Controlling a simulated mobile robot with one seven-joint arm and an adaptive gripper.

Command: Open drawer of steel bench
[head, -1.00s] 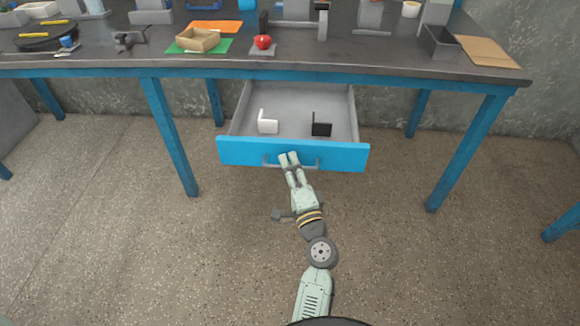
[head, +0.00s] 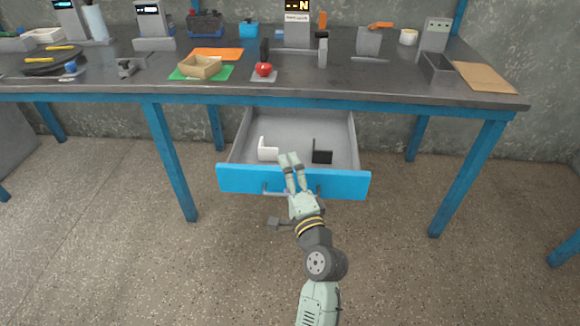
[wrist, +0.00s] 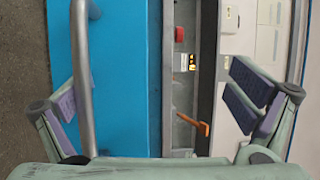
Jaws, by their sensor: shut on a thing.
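The blue-fronted drawer (head: 340,185) of the steel bench (head: 330,82) stands pulled out, showing its grey inside. A white bracket-shaped piece (head: 267,150) and a black one (head: 322,152) sit in it. My gripper (head: 290,158) is at the drawer front, with its fingertips reaching over the front's upper edge in the head view. In the wrist view the grey handle bar (wrist: 84,75) runs between the fingers, close against the left pad. The right finger (wrist: 250,90) looks apart from the bar there. My gripper partly hides the handle in the head view.
The bench top holds a wooden tray (head: 200,67), a red ball-like thing (head: 264,69), a dark bin (head: 438,68) and several devices. Blue bench legs (head: 170,160) stand at both sides of the drawer. The floor before the bench is clear.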

